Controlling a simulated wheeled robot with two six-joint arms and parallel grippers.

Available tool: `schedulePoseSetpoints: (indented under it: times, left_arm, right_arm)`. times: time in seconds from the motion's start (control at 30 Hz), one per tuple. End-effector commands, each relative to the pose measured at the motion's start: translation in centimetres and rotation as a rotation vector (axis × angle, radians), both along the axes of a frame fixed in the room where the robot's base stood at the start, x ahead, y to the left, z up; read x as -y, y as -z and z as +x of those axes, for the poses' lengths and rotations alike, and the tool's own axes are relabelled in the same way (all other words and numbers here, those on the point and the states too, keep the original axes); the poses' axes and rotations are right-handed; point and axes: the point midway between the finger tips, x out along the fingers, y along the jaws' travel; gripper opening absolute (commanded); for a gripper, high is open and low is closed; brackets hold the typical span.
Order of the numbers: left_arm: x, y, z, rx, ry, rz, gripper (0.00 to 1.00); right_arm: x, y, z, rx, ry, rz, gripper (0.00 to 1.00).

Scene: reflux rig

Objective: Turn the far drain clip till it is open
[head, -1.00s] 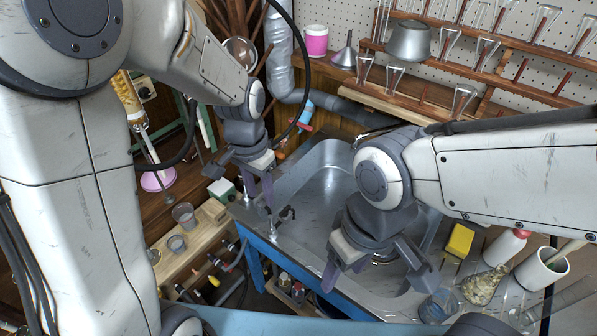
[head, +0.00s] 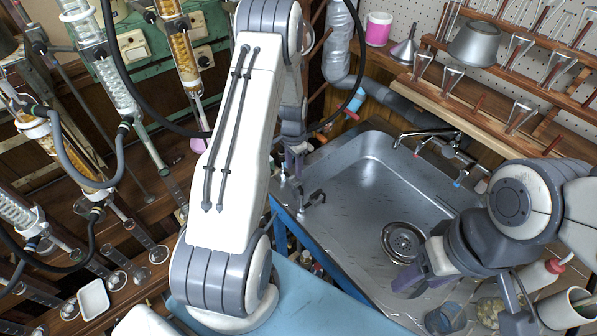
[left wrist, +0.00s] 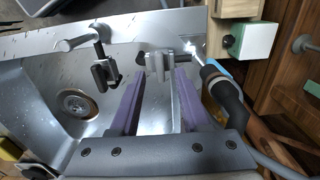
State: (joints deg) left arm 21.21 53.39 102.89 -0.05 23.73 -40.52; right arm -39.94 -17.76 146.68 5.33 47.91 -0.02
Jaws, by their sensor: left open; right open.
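The far drain clip (left wrist: 154,66) is a small grey metal piece at the sink's edge in the left wrist view. My left gripper (left wrist: 160,76) is open, its two purple fingers pointing at this clip, one on each side. I cannot tell whether they touch it. In the head view my left gripper (head: 296,155) is partly behind my own arm, and the far clip is mostly hidden there. A second, nearer clip (head: 314,198) stands on the rim; it also shows in the left wrist view (left wrist: 106,72). My right gripper (head: 425,268) is open and empty over the sink's front right.
The steel sink (head: 350,185) has a round drain (head: 403,240) and a tap (head: 430,140) behind it. A black-tipped hose (left wrist: 222,88) lies close beside the left gripper's right finger. A green-and-white box (left wrist: 250,40) stands beyond. Glass columns (head: 115,85) crowd the left.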

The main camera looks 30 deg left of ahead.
Motion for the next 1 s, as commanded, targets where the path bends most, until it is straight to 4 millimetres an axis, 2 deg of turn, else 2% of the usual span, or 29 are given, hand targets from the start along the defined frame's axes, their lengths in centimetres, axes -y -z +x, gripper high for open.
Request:
schedulePoseSetpoints:
  times: [0.1,0.2,0.53,0.57,0.6,0.67,0.7,0.77,0.8,0.87,1.0]
  left_arm:
    - [0.1,1.7,-0.1,-0.003,0.0,-0.001,0.46]
    - [0.1,2.5,0.1,0.0,0.002,0.0,0.46]
    - [0.4,2.9,0.2,0.001,0.005,0.001,0.46]
    - [0.4,2.9,0.2,0.001,0.005,0.001,0.42]
    - [0.4,2.9,0.2,0.0,0.005,0.001,0.27]
    - [0.4,2.9,0.2,0.001,0.005,0.0,0.04]
    - [0.4,2.9,0.2,0.0,0.005,0.0,0.0]
    - [0.4,2.9,0.2,0.0,0.005,0.0,0.0]
    - [1.8,2.9,0.1,-0.001,0.012,-0.001,0.0]
    - [1.0,2.9,0.2,0.0,0.004,-0.001,0.0]
    - [0.8,3.0,0.1,-0.005,-0.009,-0.002,0.0]
  right_arm:
    - [0.0,-0.4,0.0,0.0,0.0,0.0,0.62]
    - [0.0,-0.5,0.0,0.0,0.0,0.0,0.62]
    - [0.0,-0.5,0.0,0.0,0.0,0.0,0.62]
    - [0.0,-0.5,0.0,0.0,0.0,0.0,0.62]
    - [0.0,-0.5,0.0,0.0,0.0,0.0,0.62]
    - [0.0,-0.5,0.0,0.0,0.0,0.0,0.62]
    - [0.0,-0.5,0.0,0.0,0.0,0.0,0.62]
    - [0.0,-0.5,0.0,0.0,0.0,0.0,0.62]
    - [0.1,-0.5,0.0,0.001,0.0,-0.001,0.62]
    - [0.0,-0.5,0.0,0.0,0.0,0.0,0.62]
    - [0.0,-0.4,0.0,0.0,0.0,0.0,0.62]
